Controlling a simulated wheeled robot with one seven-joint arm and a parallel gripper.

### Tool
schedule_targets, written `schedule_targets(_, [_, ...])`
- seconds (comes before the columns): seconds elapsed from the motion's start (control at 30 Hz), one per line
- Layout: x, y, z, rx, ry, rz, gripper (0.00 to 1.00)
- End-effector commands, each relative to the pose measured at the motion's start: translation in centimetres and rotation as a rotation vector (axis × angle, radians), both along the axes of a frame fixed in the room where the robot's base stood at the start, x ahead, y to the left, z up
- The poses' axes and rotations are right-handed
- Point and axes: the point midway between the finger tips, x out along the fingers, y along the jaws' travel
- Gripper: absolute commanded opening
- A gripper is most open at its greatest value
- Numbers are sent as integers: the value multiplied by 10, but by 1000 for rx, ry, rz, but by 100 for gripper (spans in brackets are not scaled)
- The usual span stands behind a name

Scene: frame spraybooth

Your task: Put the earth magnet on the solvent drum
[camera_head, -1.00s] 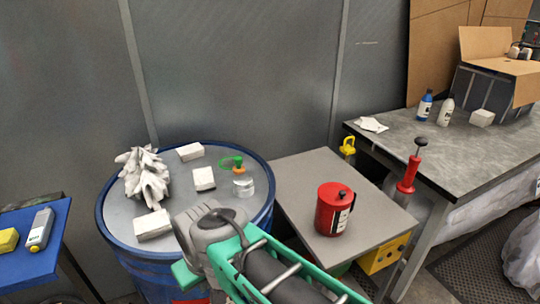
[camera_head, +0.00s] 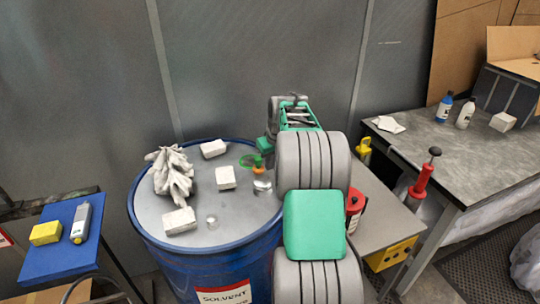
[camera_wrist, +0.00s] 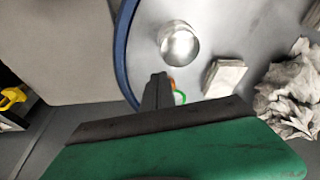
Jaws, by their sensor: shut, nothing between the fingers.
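The blue solvent drum (camera_head: 185,262) stands in the middle of the head view with its label facing me. A small silvery cylinder (camera_head: 212,222), which may be the earth magnet, sits upright on its grey top near the front. A larger silvery tin (camera_head: 262,186) stands near the right rim and shows in the wrist view (camera_wrist: 178,42). A green ring with an orange part (camera_head: 250,160) lies behind the tin. My gripper (camera_head: 265,150) is over the back right of the drum, its dark fingers (camera_wrist: 157,92) shut and empty. The fingers partly hide the ring in the wrist view.
Crumpled white rags (camera_head: 171,172) and white blocks (camera_head: 226,178) take up the drum's left and middle. A grey table (camera_head: 375,215) with a red can (camera_head: 354,205) is at the right, partly hidden by my arm. A blue stand (camera_head: 65,255) is at the left.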

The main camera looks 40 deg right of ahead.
Motion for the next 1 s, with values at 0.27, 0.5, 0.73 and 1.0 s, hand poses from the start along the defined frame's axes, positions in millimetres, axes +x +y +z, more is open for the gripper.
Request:
schedule_targets(0.27, [25,-1,-43,-1,0,3,0])
schedule_targets(0.5, [52,-4,-46,0,1,1,0])
schedule_targets(0.73, [54,-4,-47,0,0,0,0])
schedule_targets(1.0, [63,-4,-49,-1,-1,3,0])
